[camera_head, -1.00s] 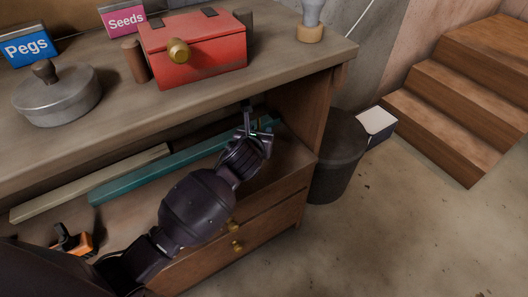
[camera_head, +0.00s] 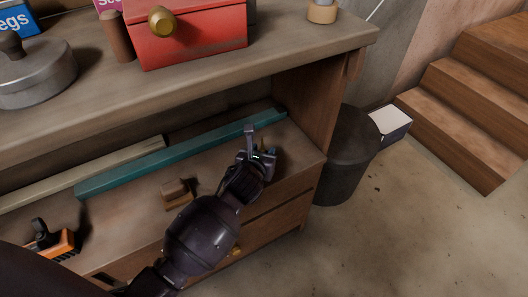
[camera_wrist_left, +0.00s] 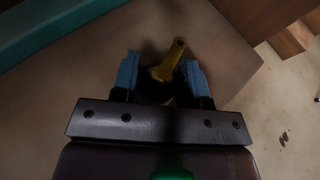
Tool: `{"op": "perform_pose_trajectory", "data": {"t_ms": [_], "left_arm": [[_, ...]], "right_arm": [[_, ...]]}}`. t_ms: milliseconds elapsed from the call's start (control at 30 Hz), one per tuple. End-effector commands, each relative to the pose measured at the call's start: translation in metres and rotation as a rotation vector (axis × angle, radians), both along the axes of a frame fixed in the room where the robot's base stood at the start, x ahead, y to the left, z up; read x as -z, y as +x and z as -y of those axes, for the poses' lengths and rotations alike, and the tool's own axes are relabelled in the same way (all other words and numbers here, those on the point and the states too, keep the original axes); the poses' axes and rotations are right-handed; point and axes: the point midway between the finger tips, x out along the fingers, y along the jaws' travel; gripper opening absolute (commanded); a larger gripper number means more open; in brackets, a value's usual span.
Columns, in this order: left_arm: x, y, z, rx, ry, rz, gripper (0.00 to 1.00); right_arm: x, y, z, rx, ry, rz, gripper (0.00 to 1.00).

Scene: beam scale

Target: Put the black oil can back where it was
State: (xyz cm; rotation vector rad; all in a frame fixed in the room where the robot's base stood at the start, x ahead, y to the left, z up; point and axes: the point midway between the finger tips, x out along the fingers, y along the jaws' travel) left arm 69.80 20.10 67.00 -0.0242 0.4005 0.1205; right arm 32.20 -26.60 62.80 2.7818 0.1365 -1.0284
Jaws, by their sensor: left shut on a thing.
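My left gripper (camera_head: 260,147) is over the right end of the lower shelf board (camera_head: 293,148), below the bench top. In the left wrist view its two blue fingers (camera_wrist_left: 161,76) are shut on the black oil can (camera_wrist_left: 152,90), whose yellow spout (camera_wrist_left: 172,60) points up between them. The can's dark body is in shadow and partly hidden by the gripper. In the head view the can is mostly hidden by the gripper. I cannot tell whether its base touches the board. My right gripper is not in view.
A teal bar (camera_head: 170,160) and a pale plank (camera_head: 85,170) lie behind on the shelf. A small brown wooden object (camera_head: 176,193) and an orange tool (camera_head: 60,244) lie left. The cabinet's side wall (camera_head: 315,100) is close right. A dark bin (camera_head: 345,170) stands beyond it.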

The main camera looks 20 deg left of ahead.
Motion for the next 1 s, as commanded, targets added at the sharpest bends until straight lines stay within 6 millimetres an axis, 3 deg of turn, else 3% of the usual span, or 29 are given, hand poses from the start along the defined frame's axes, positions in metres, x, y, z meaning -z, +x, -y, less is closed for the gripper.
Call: {"op": "perform_pose_trajectory", "data": {"t_ms": [333, 367, 533, 867, 1000], "left_arm": [[0.000, 0.001, 0.000, 0.000, 0.001, 0.002, 0.16], [0.001, 0.001, 0.000, 0.000, 0.000, 0.001, 0.42], [0.001, 0.001, 0.000, 0.000, 0.000, 0.001, 0.66], [-0.002, 0.001, 0.000, -0.001, -0.002, 0.002, 0.66], [-0.011, -0.010, 0.001, 0.001, 0.001, 0.005, 0.66]], "right_arm": [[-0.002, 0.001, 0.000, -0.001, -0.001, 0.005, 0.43], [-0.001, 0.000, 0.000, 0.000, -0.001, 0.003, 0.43], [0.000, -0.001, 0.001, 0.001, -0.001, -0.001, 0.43], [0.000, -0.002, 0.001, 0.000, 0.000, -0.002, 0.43], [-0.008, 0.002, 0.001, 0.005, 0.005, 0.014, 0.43]]}}
